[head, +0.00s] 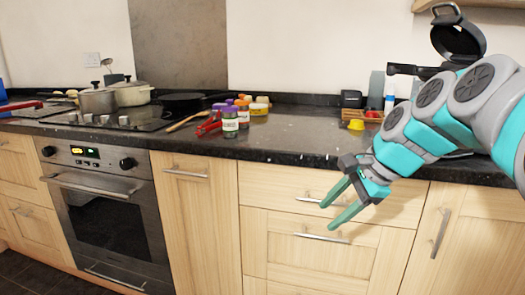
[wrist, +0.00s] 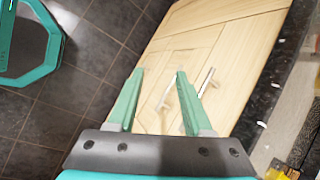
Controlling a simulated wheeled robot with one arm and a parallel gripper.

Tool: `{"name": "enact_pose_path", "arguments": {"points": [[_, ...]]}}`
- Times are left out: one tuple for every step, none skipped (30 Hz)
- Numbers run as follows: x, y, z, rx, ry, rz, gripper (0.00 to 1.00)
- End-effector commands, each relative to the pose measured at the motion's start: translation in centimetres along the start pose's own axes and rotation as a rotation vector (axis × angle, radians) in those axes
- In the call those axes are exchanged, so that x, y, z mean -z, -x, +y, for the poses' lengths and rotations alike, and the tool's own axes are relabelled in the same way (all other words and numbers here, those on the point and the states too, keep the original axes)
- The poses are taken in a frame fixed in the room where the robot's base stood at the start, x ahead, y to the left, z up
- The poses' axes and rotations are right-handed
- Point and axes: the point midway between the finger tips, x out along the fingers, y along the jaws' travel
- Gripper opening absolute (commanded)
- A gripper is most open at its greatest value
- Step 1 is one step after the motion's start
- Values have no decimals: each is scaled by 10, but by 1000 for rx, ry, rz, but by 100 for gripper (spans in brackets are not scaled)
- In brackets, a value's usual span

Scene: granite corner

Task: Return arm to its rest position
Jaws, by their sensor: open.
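My gripper (head: 328,213) is open and empty. It hangs in front of the wooden drawers (head: 272,227), below the edge of the dark granite counter. My teal and grey arm reaches in from the right of the head view. In the wrist view the gripper's two green fingers (wrist: 157,72) are spread apart with nothing between them. A drawer handle (wrist: 204,82) shows behind the right finger, and the grey tiled floor (wrist: 95,50) lies to the left.
The granite counter (head: 290,145) carries spice jars (head: 230,121), a red-handled tool (head: 208,126), pots (head: 98,101) on the hob and a wooden tray (head: 362,116) near my arm. A black waffle-maker-like appliance (head: 458,39) stands open behind my arm. The counter's middle is clear.

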Motion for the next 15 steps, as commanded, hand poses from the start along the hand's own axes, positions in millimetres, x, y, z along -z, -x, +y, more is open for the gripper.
{"name": "enact_pose_path", "arguments": {"points": [[-12,-12,25,-53,92,9,50],[-16,-21,40,-88,149,13,50],[-21,-29,58,-128,226,19,50],[-24,-35,74,-161,283,23,50],[-27,-41,89,-193,341,25,50],[-30,-48,109,-237,417,25,50],[-32,-53,126,-270,473,23,50],[-34,-57,141,-301,531,22,50],[-35,-63,164,-348,605,14,50],[-36,-66,180,-382,662,9,50],[-36,-69,196,-416,717,2,50],[-36,-72,218,-459,789,-10,50],[-35,-74,233,-489,840,-20,50],[-34,-76,249,-520,888,-33,50],[-33,-78,266,-555,949,-47,50]]}}
